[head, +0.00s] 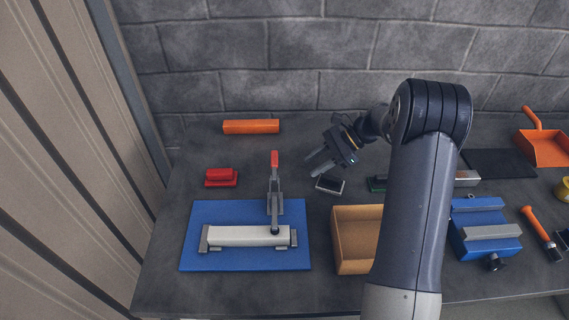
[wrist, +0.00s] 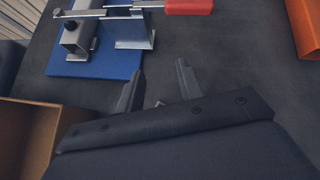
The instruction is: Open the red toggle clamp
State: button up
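The toggle clamp (head: 274,195) stands at the back edge of a blue plate (head: 200,260). Its red handle (head: 274,159) points back, away from the plate. It also shows at the top of the wrist view (wrist: 190,6), where the handle and arm look roughly level. The arm's front tip is over a pale grey bar (head: 238,236) on the plate; whether it presses cannot be told for sure. My gripper (head: 314,165) is open and empty, right of the red handle and apart from it. Its two fingers (wrist: 160,72) show spread in the wrist view.
A cardboard-coloured bin (head: 342,235) stands right of the plate. A small grey-black block (head: 330,185) lies near my gripper. A red block (head: 220,177) is left of the clamp, and an orange block (head: 251,126) lies behind. Blue fixture (head: 485,230) stands at right.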

aim_at(274, 165)
jog(key=w+m+y, duration=0.1)
jog(key=w+m+t+y, duration=0.1)
jog(key=m+y, duration=0.1)
jog(key=shift+d+r+t, duration=0.1)
jog(key=shift+d+t, duration=0.2)
jog(key=c, duration=0.4)
jog(key=shift+w+m+y, duration=0.15)
jog(key=shift+m+y, duration=0.25)
jog(key=shift+c, duration=0.9)
jog(key=shift+a, duration=0.1)
grip_shut()
jog(key=p+x, duration=0.2)
jog(key=x, duration=0.7)
jog(key=shift+w+a+p, duration=0.1)
jog(key=shift+a+p, duration=0.2)
